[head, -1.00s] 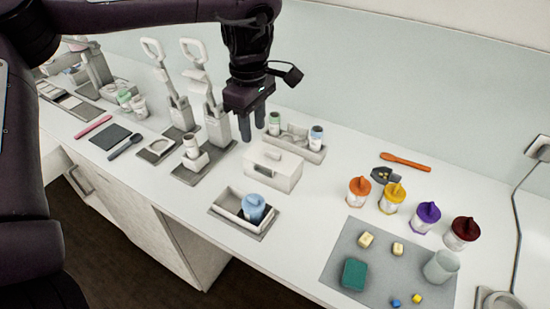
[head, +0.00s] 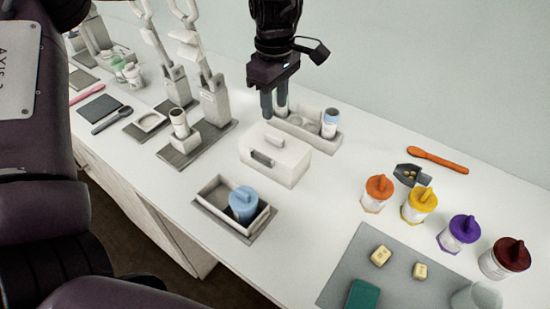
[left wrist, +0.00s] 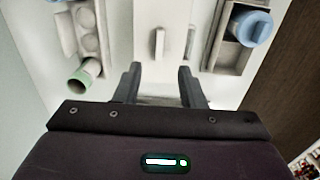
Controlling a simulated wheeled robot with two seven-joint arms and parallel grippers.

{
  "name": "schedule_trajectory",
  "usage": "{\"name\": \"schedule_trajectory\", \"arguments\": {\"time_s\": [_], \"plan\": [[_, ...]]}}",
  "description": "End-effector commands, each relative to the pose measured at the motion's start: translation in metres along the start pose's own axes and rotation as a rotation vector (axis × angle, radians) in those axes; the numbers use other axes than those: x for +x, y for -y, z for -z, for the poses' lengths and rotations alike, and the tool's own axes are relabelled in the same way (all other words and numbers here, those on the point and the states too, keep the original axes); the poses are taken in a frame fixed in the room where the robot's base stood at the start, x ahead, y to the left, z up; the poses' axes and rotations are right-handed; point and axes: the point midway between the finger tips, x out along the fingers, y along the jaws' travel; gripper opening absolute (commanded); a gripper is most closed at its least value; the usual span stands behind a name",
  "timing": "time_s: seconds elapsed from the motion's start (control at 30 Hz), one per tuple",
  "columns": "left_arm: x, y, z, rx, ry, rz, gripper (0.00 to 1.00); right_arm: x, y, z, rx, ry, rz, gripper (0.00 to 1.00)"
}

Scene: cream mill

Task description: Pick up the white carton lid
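The white carton (head: 270,170) stands on the counter in the middle of the head view. My left gripper (head: 273,108) hangs fingers-down above the back part of the carton. In the left wrist view its fingers (left wrist: 159,82) are apart with nothing between them. My right gripper is not in view.
A grey tray (head: 212,197) with a blue-lidded jar (head: 243,201) lies in front. Jars with coloured lids (head: 418,203) and a grey mat (head: 350,260) are at right. Dispensers (head: 213,98) stand at left.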

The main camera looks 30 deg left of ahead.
Motion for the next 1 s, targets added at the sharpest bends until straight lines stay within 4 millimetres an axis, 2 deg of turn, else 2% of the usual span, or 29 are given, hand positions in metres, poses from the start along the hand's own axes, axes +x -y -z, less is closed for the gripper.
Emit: {"name": "schedule_trajectory", "arguments": {"time_s": [0.03, 0.13, 0.47, 0.7, 1.0], "plan": [[0.012, 0.0, 0.0, 0.0, 0.0, 0.0, 0.36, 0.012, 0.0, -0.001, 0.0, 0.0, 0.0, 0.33], [0.016, 0.0, 0.0, 0.0, 0.0, 0.0, 0.36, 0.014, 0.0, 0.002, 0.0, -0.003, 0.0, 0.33], [0.048, 0.001, 0.001, 0.0, 0.0, 0.003, 0.36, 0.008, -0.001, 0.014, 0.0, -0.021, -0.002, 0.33], [0.083, 0.002, 0.001, 0.001, 0.0, 0.003, 0.36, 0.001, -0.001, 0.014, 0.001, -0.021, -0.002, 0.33], [0.091, 0.002, 0.001, 0.0, 0.0, 0.0, 0.36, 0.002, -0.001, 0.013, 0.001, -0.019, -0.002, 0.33]]}}
